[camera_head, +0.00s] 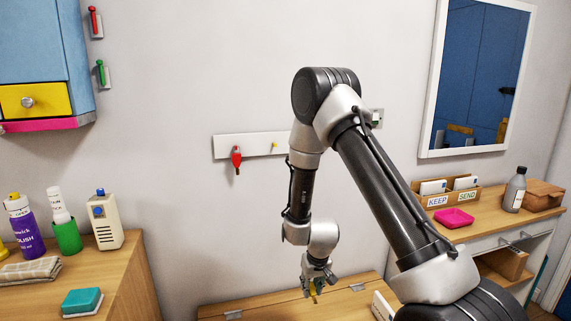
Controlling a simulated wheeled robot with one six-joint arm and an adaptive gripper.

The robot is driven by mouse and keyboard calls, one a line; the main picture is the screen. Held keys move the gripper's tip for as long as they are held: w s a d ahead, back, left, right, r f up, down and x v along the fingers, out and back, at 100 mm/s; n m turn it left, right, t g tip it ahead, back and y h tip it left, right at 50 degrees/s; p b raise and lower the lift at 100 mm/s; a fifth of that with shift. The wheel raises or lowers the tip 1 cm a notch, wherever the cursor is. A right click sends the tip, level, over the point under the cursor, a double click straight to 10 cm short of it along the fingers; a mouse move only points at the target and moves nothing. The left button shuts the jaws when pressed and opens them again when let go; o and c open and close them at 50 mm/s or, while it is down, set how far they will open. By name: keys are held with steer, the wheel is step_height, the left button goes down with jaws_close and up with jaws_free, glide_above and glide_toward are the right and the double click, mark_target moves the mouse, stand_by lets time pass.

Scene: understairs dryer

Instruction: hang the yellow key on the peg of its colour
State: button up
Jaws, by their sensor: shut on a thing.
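A white peg rail (225,147) is fixed on the wall, partly hidden behind my arm. A red key (236,160) hangs at its left. A small yellow peg (275,146) shows to the right of it, with nothing hanging on it. My gripper (315,290) points down, low in the middle, below the rail and over a wooden top. It is shut on the yellow key (314,292), of which only a small part shows between the fingers. Any pegs further right are hidden by my arm.
The wooden top (250,309) with hinges lies under my gripper. A left counter (135,262) holds bottles, a green cup (67,237) and a cream device (104,222). The wall below the rail is clear.

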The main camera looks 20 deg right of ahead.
steer(key=shift+w+d+r+t, duration=0.15)
steer(key=shift+w+r+t, duration=0.2)
steer(key=shift+r, duration=0.45)
steer(key=w+a+r+n+t+y, duration=0.1)
steer(key=w+a+r+t, duration=0.1)
steer(key=r, duration=1)
steer(key=w+a+r+n+t+y, duration=0.1)
steer(key=w+r+t, duration=0.3)
steer(key=r, duration=0.9)
steer(key=w+a+r+t+y, duration=0.1)
steer(key=w+r+t, duration=0.3)
steer(key=r, duration=0.8)
steer(key=shift+a+r+n+t+y, duration=0.3)
steer(key=shift+a+n+t+y, duration=0.1)
steer(key=shift+a+t, duration=0.5)
steer(key=shift+w+f, duration=0.25)
steer(key=shift+w, duration=1.2)
steer(key=shift+w+f, duration=0.2)
steer(key=shift+w, duration=1.2)
steer(key=shift+w+f, duration=0.25)
steer(key=shift+w, duration=1.2)
